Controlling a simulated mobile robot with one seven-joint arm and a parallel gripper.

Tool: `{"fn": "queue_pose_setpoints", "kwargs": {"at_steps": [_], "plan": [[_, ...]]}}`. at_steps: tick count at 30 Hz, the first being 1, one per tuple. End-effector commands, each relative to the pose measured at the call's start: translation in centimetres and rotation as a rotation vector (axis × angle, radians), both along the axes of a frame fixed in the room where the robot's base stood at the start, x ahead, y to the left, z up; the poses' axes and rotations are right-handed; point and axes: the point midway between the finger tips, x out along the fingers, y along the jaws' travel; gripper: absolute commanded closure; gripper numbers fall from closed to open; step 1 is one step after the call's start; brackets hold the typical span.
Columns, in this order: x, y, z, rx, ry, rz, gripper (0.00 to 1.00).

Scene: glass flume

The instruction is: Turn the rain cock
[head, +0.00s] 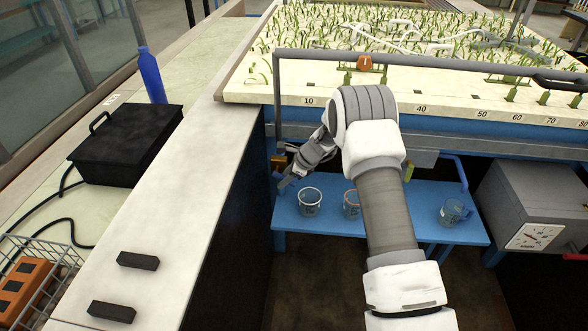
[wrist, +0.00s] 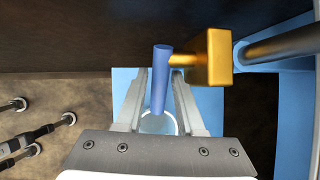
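The rain cock shows in the wrist view as a brass body (wrist: 212,60) with a blue lever handle (wrist: 161,80). The brass joins a grey pipe (wrist: 280,45) at the right. My gripper (wrist: 160,76) is open, with one finger on each side of the blue handle and a visible gap on both sides. I cannot tell how deep the handle sits between the fingers.
A clear cup (head: 309,202), an orange-rimmed cup (head: 351,204) and a jug (head: 452,212) stand on the blue bench (head: 290,222) below. The planted flume bed (head: 265,90) with a grey rail (head: 420,58) is above. A pale counter (head: 180,205) is at left.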

Motion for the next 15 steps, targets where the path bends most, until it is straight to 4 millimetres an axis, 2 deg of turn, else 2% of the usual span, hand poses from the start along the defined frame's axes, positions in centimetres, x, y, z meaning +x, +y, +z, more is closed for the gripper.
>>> {"fn": "queue_pose_setpoints", "kwargs": {"at_steps": [5,15], "plan": [[-0.7,-1.4,2.6,0.0,-0.003,-0.003,0.63],[-3.1,-5.2,9.5,-0.001,-0.003,-0.002,0.63]]}}
